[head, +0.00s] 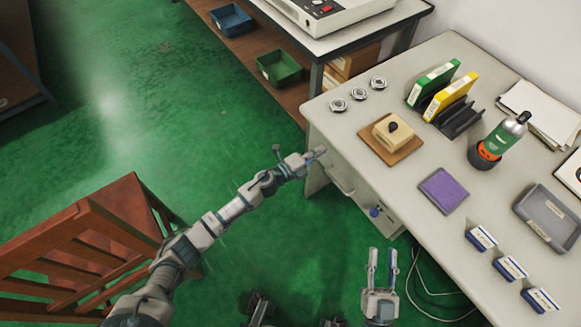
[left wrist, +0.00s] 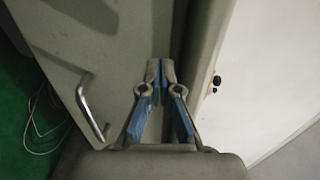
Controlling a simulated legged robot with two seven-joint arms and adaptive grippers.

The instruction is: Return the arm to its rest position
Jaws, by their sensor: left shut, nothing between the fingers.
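My left gripper (head: 317,154) is at the near left corner of the grey desk (head: 330,125), close beside its edge. In the left wrist view its fingertips (left wrist: 160,68) meet and hold nothing. Its arm reaches in from the lower left over the green floor. My right gripper (head: 382,252) is at the bottom, in front of the desk, with its two fingers apart and empty. Three metal bearing rings (head: 359,94) lie in a row on the desk's far left part, apart from both grippers.
The desk's side panel and a drawer handle (left wrist: 92,105) are close to the left gripper. A wooden chair (head: 90,240) stands beside the left arm. The desk bears a wooden block (head: 394,132), folders (head: 433,82), a bottle (head: 502,138) and a purple pad (head: 443,190).

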